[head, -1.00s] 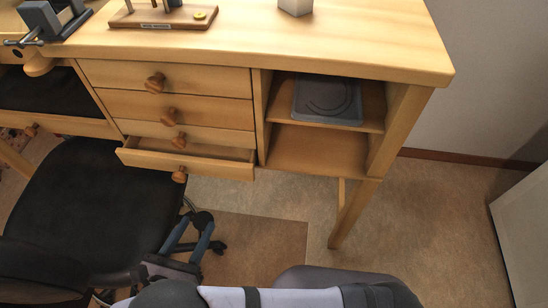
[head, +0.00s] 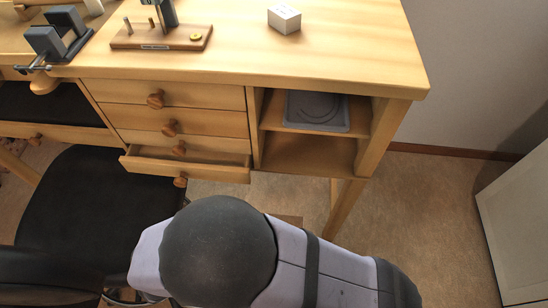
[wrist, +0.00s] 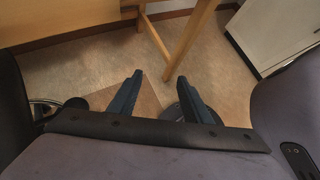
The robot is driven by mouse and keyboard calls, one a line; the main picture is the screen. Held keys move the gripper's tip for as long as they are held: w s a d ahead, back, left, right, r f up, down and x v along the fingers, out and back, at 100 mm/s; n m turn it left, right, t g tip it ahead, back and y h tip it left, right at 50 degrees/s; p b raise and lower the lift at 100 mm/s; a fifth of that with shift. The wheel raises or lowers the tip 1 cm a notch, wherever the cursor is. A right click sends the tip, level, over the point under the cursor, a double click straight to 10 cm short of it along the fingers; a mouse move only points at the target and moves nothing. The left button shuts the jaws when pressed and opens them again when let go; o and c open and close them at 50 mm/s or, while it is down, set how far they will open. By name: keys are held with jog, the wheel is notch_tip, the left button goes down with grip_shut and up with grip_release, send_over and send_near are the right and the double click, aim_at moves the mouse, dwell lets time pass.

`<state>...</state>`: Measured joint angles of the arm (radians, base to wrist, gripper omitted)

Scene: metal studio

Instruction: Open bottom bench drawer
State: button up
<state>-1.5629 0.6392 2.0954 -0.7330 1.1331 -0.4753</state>
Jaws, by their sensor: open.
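The wooden bench (head: 340,60) holds a stack of several drawers with round wooden knobs. The bottom bench drawer (head: 200,170) stands partly pulled out, and its inside shows as a narrow strip. Its knob (head: 180,181) is on the front, with nothing gripping it. My gripper (wrist: 158,95) shows in the wrist view with its two dark fingers apart and nothing between them. It points at the floor, away from the drawer. In the head view my arm hides the gripper.
A black chair (head: 80,210) stands at the left, close to the drawers. An open shelf with a grey tray (head: 318,112) is right of them. A bench leg (head: 345,208) stands at the right. A white cabinet (head: 515,225) is at the far right, with clear floor (head: 425,205) between.

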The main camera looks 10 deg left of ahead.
jog(key=w+d+r+m+g+p, duration=0.1)
jog(key=w+d+r+m+p, duration=0.1)
jog(key=r, duration=0.4)
jog(key=w+d+r+m+p, duration=0.1)
jog(key=w+r+m+p, duration=0.1)
jog(key=r+p, duration=0.3)
jog(key=w+d+r+m+g+p, duration=0.1)
jog(key=w+d+r+p, duration=0.1)
jog(key=r, duration=0.5)
jog(key=shift+w+d+m+g+p, duration=0.3)
jog(key=shift+w+d+m+p, duration=0.1)
jog(key=shift+w+p, duration=0.45)
jog(key=shift+w+a+f, duration=0.1)
jog(key=n+t+b, duration=0.6)
jog(key=t+b, duration=0.1)
jog(key=b, duration=0.4)
send_near(239, 173)
jog(key=x, duration=0.4)
jog(key=shift+w, duration=0.1)
jog(key=s+a+f+n+t+y+b, duration=0.2)
jog(key=s+a+n+t+y+b, duration=0.15)
jog(key=a, duration=0.25)
jog(key=s+a+f+n+t+y+b, duration=0.25)
jog(key=s+a+b, duration=0.2)
jog(key=a, duration=0.25)
jog(key=w, duration=0.7)
jog(key=shift+d, duration=0.25)
